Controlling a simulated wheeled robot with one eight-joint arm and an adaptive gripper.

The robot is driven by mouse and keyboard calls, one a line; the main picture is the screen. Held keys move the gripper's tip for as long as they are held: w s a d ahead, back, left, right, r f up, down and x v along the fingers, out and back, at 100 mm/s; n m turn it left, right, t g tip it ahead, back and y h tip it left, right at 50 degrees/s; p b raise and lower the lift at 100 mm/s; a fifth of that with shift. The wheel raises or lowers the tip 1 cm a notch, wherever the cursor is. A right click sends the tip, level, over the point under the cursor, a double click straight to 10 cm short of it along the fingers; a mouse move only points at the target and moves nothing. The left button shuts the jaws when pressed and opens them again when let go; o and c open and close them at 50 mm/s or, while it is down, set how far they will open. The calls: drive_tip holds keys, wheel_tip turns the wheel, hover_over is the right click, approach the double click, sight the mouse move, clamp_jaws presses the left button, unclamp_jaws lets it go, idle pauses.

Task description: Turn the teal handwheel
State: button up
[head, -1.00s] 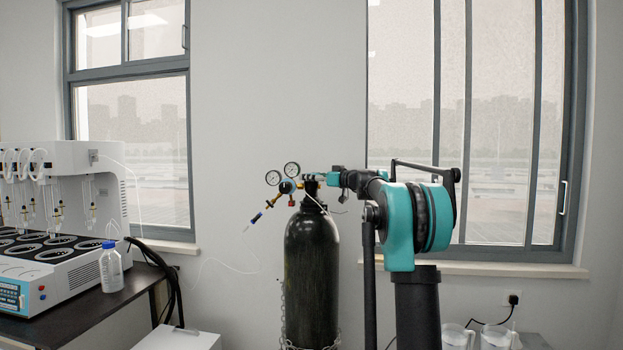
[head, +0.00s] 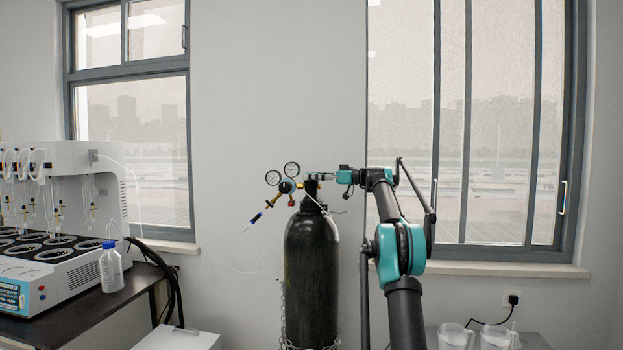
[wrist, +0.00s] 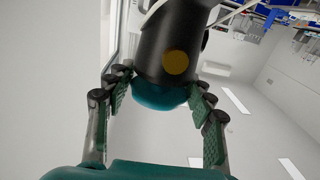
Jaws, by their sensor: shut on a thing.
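The teal handwheel (wrist: 158,95) shows in the wrist view at the end of a black rounded body with a yellow-brown disc (wrist: 175,62). My gripper (wrist: 163,88) has its padded fingers on both sides of the handwheel and is shut on it. In the head view my gripper (head: 324,176) is at the valve on top of the dark gas cylinder (head: 311,270), reaching in from the right. The handwheel is too small and covered to make out there.
Two round gauges (head: 282,174) and a regulator with a thin hose sit left of the valve. A chain (head: 284,310) hangs around the cylinder. A bench with a white distiller (head: 70,200) and a clear bottle (head: 111,268) stands at the left. Windows are behind.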

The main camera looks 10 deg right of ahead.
drive_tip(key=shift+n+g, duration=0.4)
drive_tip(key=shift+g, duration=0.2)
drive_tip(key=o, duration=1)
drive_tip(key=shift+o, duration=0.2)
drive_tip(key=shift+d, duration=0.15)
drive_tip(key=s+d, duration=0.1)
drive_tip(key=d, duration=0.6)
drive_tip(key=shift+s, duration=0.15)
